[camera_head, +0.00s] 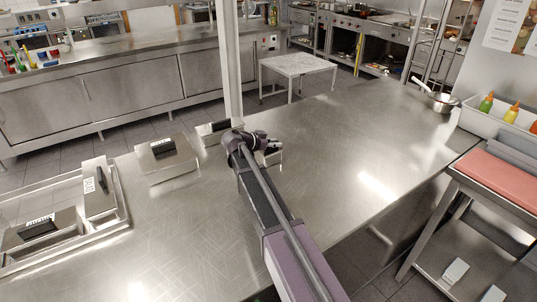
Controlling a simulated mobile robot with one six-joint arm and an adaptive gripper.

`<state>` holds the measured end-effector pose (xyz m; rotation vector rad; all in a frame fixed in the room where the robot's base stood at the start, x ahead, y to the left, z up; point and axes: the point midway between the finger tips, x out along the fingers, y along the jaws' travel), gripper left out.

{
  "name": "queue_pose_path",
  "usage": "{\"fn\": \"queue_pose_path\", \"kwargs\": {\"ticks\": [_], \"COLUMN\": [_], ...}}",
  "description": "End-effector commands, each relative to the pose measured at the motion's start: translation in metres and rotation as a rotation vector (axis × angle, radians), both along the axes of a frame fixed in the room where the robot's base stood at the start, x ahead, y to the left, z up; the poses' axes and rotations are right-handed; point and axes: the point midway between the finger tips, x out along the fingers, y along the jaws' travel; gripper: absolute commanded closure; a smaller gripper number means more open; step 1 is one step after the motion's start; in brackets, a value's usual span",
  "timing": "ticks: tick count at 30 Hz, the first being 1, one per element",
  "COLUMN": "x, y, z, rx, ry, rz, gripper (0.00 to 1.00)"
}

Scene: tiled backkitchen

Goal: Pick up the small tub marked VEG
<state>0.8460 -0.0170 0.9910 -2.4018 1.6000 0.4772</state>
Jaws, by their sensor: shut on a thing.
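My gripper (271,146) is over the steel counter, near the white post. It is shut on a small pale steel tub (272,159), which is largely hidden behind the gripper and my arm. No VEG mark can be read on this tub from here. I cannot tell whether it touches the counter or hangs just above it.
Another lidded tub (205,137) stands left of the post. A steel lid with a black handle (180,166) lies farther left. A steel frame (122,211) with labelled lidded pans is at the far left. The counter (345,150) is clear to the right.

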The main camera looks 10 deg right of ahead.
Motion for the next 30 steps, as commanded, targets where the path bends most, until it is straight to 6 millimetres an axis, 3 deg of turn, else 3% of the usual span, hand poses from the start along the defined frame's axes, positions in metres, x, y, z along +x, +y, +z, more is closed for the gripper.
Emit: {"fn": "queue_pose_path", "kwargs": {"ticks": [14, 28, 30], "x": [0.0, 0.0, -0.018], "y": [0.0, 0.0, 0.011], "z": [0.005, 0.042, 0.038], "rx": [0.0, -0.001, 0.0], "ry": [0.0, 0.0, 0.0], "rz": [0.0, 0.0, 0.002], "gripper": [1.0, 1.0, 1.0]}}
